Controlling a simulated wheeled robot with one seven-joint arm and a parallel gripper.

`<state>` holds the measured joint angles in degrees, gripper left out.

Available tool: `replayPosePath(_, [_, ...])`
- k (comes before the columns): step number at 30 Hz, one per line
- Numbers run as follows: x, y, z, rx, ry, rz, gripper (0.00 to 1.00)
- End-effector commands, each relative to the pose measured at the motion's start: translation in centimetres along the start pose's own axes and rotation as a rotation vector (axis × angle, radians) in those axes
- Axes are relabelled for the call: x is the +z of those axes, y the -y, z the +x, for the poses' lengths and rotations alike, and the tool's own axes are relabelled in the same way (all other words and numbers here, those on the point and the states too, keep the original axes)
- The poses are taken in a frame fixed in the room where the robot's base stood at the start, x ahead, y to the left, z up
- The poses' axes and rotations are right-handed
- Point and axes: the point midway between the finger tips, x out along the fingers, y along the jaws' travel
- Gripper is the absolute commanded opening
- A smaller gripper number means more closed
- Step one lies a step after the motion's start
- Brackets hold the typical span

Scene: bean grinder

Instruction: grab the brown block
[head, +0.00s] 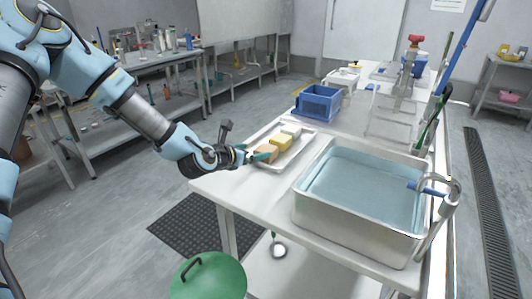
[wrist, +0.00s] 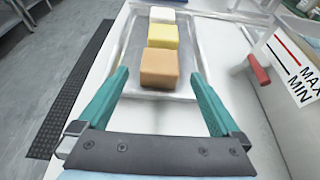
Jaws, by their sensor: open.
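The brown block (wrist: 160,68) is an orange-brown cube at the near end of a metal tray (wrist: 126,75) on the white table. It also shows in the head view (head: 266,151), partly hidden by my gripper. Behind it in a row are a yellow block (wrist: 162,36) and a white block (wrist: 161,15). My gripper (wrist: 160,85) is open and empty. Its green fingers point at the brown block, one towards each side of it. In the head view my gripper (head: 257,157) is at the tray's near end.
A steel basin of water (head: 362,190) stands on the table right of the tray. A blue crate (head: 318,103) stands behind the tray, with clear racks (head: 393,118) to its right. A green lid (head: 207,277) is low in front of the table.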

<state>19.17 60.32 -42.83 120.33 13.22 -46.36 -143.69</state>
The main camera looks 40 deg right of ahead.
Motion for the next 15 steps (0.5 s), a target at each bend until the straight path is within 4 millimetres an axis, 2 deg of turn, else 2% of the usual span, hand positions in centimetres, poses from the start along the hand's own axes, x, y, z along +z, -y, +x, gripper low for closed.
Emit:
replayPosePath(3, [0.1,0.1,1.8,-0.001,-0.001,0.001,1.0])
replayPosePath(11, [0.2,0.1,3.7,0.0,-0.002,0.003,1.0])
replayPosePath(15, [0.4,0.3,5.5,-0.002,-0.003,0.005,1.0])
